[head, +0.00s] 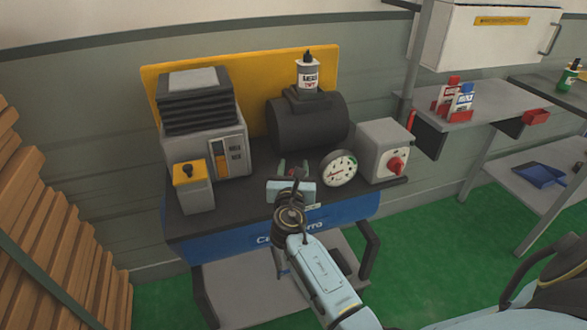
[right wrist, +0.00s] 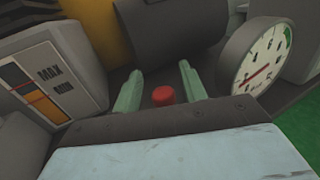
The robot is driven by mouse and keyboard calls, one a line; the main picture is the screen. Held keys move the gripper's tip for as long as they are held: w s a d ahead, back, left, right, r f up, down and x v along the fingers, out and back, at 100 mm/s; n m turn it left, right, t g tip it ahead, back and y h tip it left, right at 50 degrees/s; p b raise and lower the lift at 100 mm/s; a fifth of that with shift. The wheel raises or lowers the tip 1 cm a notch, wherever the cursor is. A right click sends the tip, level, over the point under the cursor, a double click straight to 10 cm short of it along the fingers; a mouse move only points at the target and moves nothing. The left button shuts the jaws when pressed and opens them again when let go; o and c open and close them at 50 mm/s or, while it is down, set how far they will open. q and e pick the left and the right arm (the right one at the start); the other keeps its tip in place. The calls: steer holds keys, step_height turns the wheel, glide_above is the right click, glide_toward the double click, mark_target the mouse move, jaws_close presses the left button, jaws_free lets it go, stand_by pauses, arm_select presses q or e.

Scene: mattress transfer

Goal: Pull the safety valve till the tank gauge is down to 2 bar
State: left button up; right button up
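A small red knob (right wrist: 163,95), which looks like the safety valve's pull, sits between the fingers of my right gripper (right wrist: 160,86) in the right wrist view. The fingers are open, one on each side, with gaps to the knob. In the head view the right gripper (head: 292,170) is over the compressor's top, left of the round tank gauge (head: 338,168). The gauge also shows in the right wrist view (right wrist: 264,57), with a red needle; its numbers are too small to read. The dark tank (head: 307,125) lies behind the gripper. My left gripper is not in view.
A grey switch box (head: 382,150) with a red knob stands right of the gauge. A ribbed machine (head: 204,125) and a small yellow-topped box (head: 193,187) stand at the left. A shelf with bottles (head: 472,108) is at the right.

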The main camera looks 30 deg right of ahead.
steer(key=shift+s+a, duration=0.35)
steer(key=shift+s, duration=0.1)
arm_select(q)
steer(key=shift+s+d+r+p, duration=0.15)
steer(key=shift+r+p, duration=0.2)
arm_select(e)
steer(key=v, duration=1.2)
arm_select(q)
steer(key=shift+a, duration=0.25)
arm_select(e)
steer(key=shift+s, duration=0.1)
